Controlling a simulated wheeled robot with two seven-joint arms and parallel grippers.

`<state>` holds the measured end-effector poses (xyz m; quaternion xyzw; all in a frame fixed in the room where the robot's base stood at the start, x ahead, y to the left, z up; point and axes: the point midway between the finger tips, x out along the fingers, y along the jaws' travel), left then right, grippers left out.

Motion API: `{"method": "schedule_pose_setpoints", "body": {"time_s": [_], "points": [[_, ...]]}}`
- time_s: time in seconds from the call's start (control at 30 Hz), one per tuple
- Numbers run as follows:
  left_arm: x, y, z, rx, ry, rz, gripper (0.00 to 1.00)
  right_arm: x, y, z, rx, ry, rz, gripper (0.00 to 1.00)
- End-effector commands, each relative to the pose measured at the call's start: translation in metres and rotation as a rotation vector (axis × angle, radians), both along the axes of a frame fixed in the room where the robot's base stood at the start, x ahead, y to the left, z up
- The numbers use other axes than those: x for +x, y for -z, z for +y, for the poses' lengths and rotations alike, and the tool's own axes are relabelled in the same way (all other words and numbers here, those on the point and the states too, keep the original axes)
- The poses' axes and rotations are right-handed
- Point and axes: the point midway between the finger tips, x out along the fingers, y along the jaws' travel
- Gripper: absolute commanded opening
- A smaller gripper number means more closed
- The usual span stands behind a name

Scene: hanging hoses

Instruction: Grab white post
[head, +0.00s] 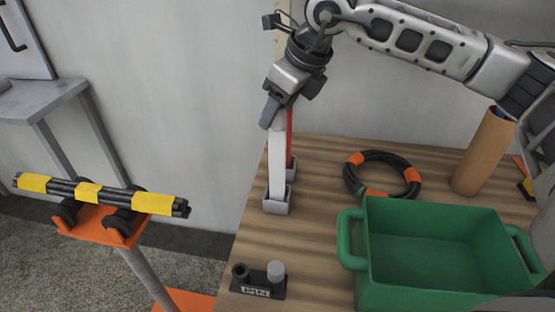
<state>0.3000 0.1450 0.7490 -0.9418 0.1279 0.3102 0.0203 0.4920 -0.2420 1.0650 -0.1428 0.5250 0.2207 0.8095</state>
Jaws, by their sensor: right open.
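A white post (277,167) stands upright in a grey base (277,203) near the left edge of the wooden table. A red post (289,140) stands just behind it and to its right, partly hidden. My right gripper (268,115) points down at the top of the white post, with a finger in front of the post's upper left side. The far finger is mostly hidden, and I cannot tell whether the fingers touch the post. My left gripper is not in view.
A green bin (430,285) stands at the table's front right. A small black holder (258,285) is at the front left. An orange stand (95,222) carries black rods left of the table.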

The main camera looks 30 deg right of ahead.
Motion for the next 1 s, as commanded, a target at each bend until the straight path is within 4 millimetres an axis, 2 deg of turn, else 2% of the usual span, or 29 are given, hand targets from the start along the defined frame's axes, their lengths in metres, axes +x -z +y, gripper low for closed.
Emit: {"method": "schedule_pose_setpoints", "body": {"time_s": [0.1,0.3,0.33,0.5,0.53,0.87,1.0], "points": [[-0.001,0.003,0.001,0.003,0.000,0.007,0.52,0.003,0.008,0.002,0.000,0.000,0.000,0.55],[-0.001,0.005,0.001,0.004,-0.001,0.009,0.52,0.003,0.009,0.002,0.001,0.000,-0.001,0.55],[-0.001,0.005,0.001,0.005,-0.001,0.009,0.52,0.003,0.009,0.002,0.001,0.000,-0.001,0.52],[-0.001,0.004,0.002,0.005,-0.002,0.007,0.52,0.003,0.009,0.002,0.001,0.000,-0.001,0.04],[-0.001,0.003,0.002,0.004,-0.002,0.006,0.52,0.003,0.009,0.002,0.001,0.000,-0.001,0.00],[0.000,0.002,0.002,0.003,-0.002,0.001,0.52,0.004,0.007,0.002,0.002,0.000,-0.003,0.00],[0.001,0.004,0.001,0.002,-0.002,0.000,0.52,0.004,-0.001,0.003,0.003,0.000,-0.004,0.00]]}}
